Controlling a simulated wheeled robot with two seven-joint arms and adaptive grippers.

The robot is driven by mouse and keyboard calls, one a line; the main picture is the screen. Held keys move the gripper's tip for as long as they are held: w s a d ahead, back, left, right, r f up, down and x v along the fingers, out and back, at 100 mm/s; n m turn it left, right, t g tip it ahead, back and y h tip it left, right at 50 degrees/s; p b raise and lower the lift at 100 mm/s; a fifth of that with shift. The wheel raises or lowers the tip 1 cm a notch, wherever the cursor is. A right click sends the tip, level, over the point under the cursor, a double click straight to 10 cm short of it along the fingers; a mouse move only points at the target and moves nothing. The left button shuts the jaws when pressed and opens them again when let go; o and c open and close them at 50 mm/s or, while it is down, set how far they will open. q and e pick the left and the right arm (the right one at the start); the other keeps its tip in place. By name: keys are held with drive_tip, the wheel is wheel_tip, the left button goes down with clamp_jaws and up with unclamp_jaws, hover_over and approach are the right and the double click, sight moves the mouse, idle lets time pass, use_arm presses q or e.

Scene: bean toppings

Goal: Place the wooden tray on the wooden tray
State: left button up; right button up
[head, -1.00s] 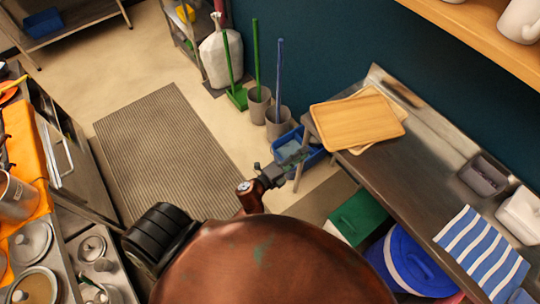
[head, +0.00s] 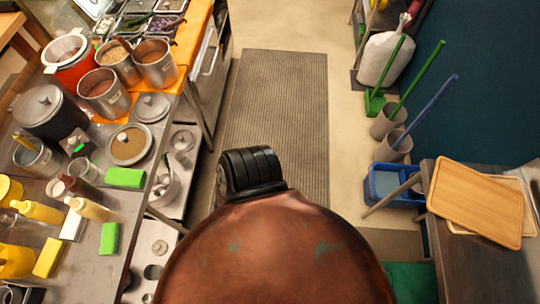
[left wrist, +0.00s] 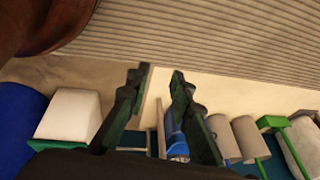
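A light wooden tray (head: 475,203) lies at the right of the head view, on the corner of a steel table. It rests overlapping and askew on a second wooden tray (head: 516,184), whose edge shows along the far right side. Both lie apart from my grippers. My left gripper (left wrist: 160,75) shows in the left wrist view with its two dark fingers spread and nothing between them. It hangs over the floor, with no tray in that view. Neither gripper shows in the head view, and my right gripper is in no view.
The steel table (head: 455,262) stands at right, with a blue bin (head: 392,185) beside it. A counter (head: 115,225) crowded with pots (head: 103,92), bottles and sponges is at left. A ribbed mat (head: 275,110) covers clear floor between them.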

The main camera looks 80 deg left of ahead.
use_arm(q)
drive_tip(key=s+f+n+g, duration=0.3)
drive_tip(key=s+f, duration=0.1)
drive_tip(key=s, duration=1.1)
drive_tip(key=shift+a+f, duration=0.15)
drive_tip(key=shift+a, duration=0.3)
